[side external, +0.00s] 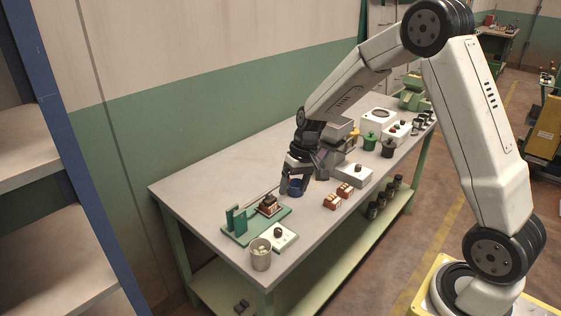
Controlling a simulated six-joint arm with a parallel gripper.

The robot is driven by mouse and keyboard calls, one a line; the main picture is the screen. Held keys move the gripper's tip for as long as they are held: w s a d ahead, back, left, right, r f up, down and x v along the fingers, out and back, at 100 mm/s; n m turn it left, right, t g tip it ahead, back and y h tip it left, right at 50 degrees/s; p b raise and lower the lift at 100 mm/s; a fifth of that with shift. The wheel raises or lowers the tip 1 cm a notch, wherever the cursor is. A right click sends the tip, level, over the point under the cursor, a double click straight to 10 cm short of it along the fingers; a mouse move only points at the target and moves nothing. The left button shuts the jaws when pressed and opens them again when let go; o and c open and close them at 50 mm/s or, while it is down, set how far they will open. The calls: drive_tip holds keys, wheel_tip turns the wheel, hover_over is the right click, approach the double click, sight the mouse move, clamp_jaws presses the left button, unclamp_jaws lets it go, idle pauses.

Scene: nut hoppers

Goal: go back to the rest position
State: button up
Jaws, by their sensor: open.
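My gripper (293,188) hangs low over the middle of the grey workbench (190,188), pointing down. It is open. A small dark blue object (297,191) shows at its fingers; I cannot tell whether the fingers touch it. My arm reaches in from the right and partly hides the grey hopper-like boxes (341,127) behind the gripper.
Left of the gripper are a green fixture plate (236,238) with an upright bracket, a white button box (284,236) and a metal cup (261,255). To the right are orange-brown blocks (331,202), a white box (354,175), and green (370,141) and dark (388,149) pots.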

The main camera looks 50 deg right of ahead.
drive_tip(key=s+a+r+n+t+h, duration=0.1)
drive_tip(key=s+a, duration=0.2)
drive_tip(key=s, duration=0.5)
drive_tip(key=s+a+r+n+h, duration=0.1)
drive_tip(key=s+a+n, duration=0.1)
drive_tip(key=s, duration=0.5)
drive_tip(key=shift+s+a+t+h, duration=0.3)
drive_tip(key=shift+s+a+t, duration=0.1)
drive_tip(key=shift+a, duration=0.15)
